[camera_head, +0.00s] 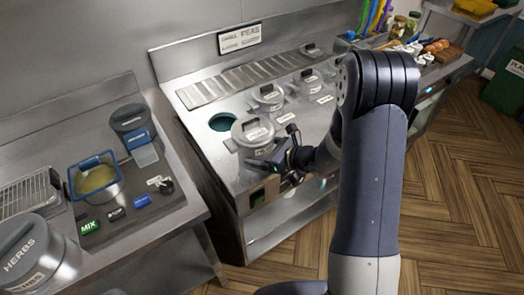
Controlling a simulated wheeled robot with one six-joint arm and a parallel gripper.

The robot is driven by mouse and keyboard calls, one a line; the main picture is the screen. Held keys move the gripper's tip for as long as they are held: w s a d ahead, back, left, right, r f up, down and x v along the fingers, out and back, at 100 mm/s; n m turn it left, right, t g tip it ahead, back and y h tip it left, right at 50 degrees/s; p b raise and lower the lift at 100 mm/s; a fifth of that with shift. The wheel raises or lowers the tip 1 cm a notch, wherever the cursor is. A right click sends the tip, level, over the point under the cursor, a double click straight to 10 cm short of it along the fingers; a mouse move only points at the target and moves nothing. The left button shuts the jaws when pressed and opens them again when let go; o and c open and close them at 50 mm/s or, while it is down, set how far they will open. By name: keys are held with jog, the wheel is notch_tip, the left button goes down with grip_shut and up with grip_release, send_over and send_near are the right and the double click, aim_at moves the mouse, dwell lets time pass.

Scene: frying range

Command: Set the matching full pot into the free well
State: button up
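The free well is a round teal opening (222,121) in the steel range top (205,145), left of centre. A grey lidded pot (243,142) stands just right of and in front of the well, with white labels too small to read. My gripper (268,160) is at the front edge of the range, beside that pot's front right side. Whether it touches the pot, and whether its fingers are open or shut, I cannot tell. More lidded pots (268,98) sit behind in the range top. A grey pot with a blue label (130,120) stands on the left counter.
A wall sign (240,39) reads PEAS among smaller words. The left counter holds a blue-rimmed fry basket (97,178), a HERBS pot (38,255), a wire rack (25,196) and a green MIX block (89,226). My arm hides part of the range's right side. The wooden floor (455,200) at right is clear.

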jog(key=shift+o, duration=0.9)
jog(key=shift+r, duration=0.1)
jog(key=shift+r, duration=0.1)
jog(key=b+v, duration=0.1)
jog(key=v, duration=1.1)
jog(key=p+x, duration=0.1)
jog(key=x, duration=1.1)
jog(key=shift+a+f, duration=0.1)
jog(key=shift+f, duration=0.15)
jog(key=shift+r, duration=0.55)
